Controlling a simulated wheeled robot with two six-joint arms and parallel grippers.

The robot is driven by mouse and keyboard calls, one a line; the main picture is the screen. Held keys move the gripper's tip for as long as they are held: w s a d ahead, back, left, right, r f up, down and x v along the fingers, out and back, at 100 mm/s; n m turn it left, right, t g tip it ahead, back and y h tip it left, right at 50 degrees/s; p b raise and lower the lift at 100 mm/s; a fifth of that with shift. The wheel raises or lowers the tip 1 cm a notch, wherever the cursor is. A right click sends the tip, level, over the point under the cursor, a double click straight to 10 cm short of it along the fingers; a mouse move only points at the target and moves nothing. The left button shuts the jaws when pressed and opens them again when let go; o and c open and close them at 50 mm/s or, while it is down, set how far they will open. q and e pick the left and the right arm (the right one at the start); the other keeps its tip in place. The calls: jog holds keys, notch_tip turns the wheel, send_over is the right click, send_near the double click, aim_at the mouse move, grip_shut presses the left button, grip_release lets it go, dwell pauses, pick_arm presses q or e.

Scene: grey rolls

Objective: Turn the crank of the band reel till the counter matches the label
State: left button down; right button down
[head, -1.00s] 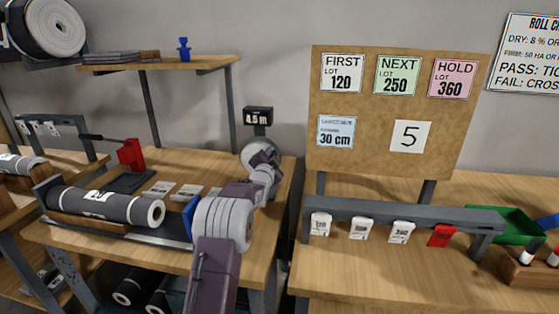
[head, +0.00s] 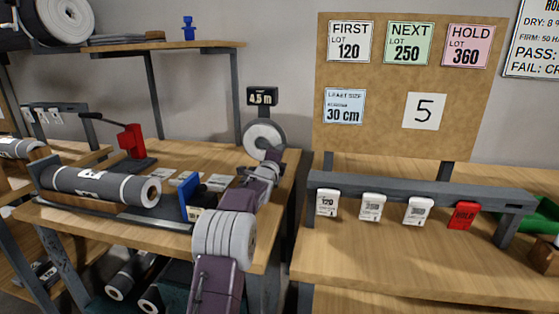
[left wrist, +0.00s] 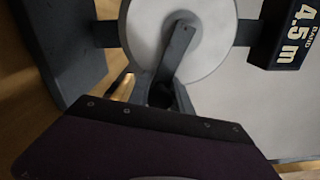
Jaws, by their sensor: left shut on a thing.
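The band reel (head: 264,138) is a pale disc at the right back of the left bench. It also shows large in the left wrist view (left wrist: 213,38), with a grey crank arm (left wrist: 177,52) pointing down from its hub. The black counter (head: 262,96) above the reel reads 4.5 m; it reads "BAND 4.5 m" in the left wrist view (left wrist: 293,35). My left gripper (left wrist: 157,95) is shut on the dark crank handle (left wrist: 160,93) at the end of the crank arm; its fingers are partly hidden. My right gripper is not in view.
A board (head: 390,140) carries lot cards, a 30 cm card (head: 344,107) and a white card with 5 (head: 424,111). Tags hang on a rail (head: 415,188) at right.

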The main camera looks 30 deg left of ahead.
pick_arm(q)
jog(key=f+m+b, duration=0.1)
jog(key=a+f+m+b, duration=0.1)
jog(key=m+b, duration=0.1)
jog(key=f+m+b, duration=0.1)
jog(key=shift+s+a+f+m+b, duration=0.2)
jog(key=shift+a+m+b, duration=0.05)
jog(key=shift+m+b, duration=0.05)
jog(key=shift+s+a+f+m+b, duration=0.15)
jog(key=shift+a+m+b, duration=0.2)
jog(key=shift+m, duration=0.2)
jog(key=shift+a+f+m+b, duration=0.2)
jog(key=shift+m+b, duration=0.2)
jog(key=shift+m, duration=0.15)
jog(key=shift+s+a+m+b, duration=0.2)
jog(key=shift+a+m+b, duration=0.4)
jog(key=shift+m, duration=0.5)
jog(key=shift+a, duration=0.1)
jog(key=c, duration=1.2)
grip_release()
jog(key=shift+a, duration=0.1)
jog(key=shift+r, duration=0.1)
jog(key=shift+s, duration=0.1)
